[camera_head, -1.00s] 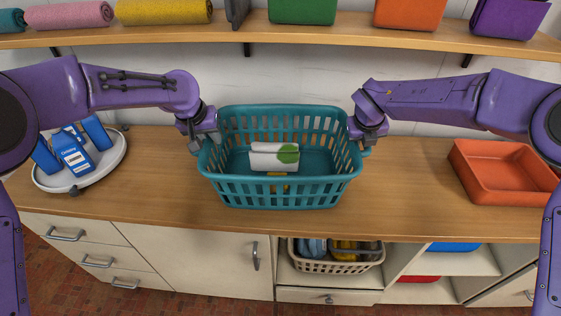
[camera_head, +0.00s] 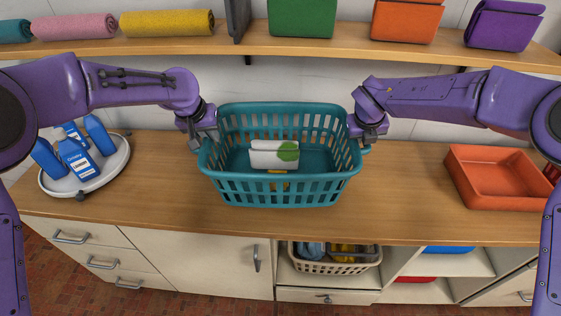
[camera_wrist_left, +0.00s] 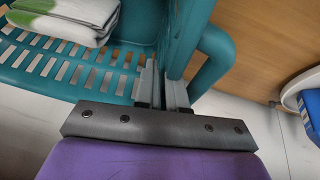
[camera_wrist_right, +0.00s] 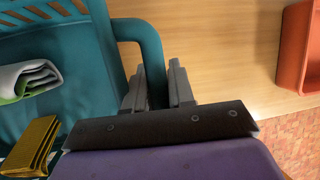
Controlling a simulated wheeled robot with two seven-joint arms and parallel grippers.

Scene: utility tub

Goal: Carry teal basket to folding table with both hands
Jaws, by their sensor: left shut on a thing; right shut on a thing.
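The teal basket (camera_head: 278,192) is upright over the wooden counter, between my two arms. A gap under it cannot be made out. A folded white cloth with a green patch (camera_head: 272,155) and a yellow item (camera_wrist_right: 34,142) lie inside. The folding table is not in view.
A round white tray (camera_head: 98,183) with several blue bottles (camera_head: 76,158) stands on the counter at left. An orange tray (camera_head: 500,203) sits at right. A shelf (camera_head: 345,41) with rolled towels and bags runs above. A beige basket (camera_head: 330,268) sits below.

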